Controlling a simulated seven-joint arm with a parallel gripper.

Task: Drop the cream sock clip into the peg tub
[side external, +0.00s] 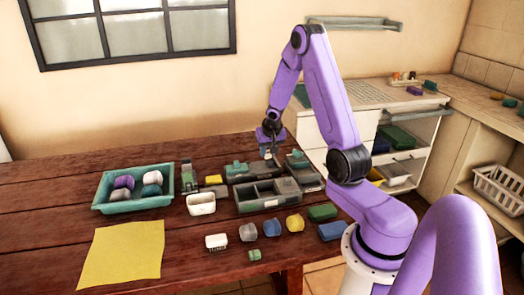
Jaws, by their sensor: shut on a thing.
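My gripper (269,149) points down above the back part of the dark wooden table, behind the grey divided box (268,204). It is shut on a small pale thing, which may be the cream sock clip; it is too small and partly hidden by the fingers to be sure. Which container is the peg tub is not clear. A small white open tub (201,209) stands left of the divided box. The divided box has several dark compartments and stands in front of my gripper.
A teal tray (105,208) holding several rolled items stands at left. A yellow cloth (121,256) lies at front left. Green and grey blocks crowd around the divided box. A row of small coloured items, including a yellow one (295,223), lies along the front right edge.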

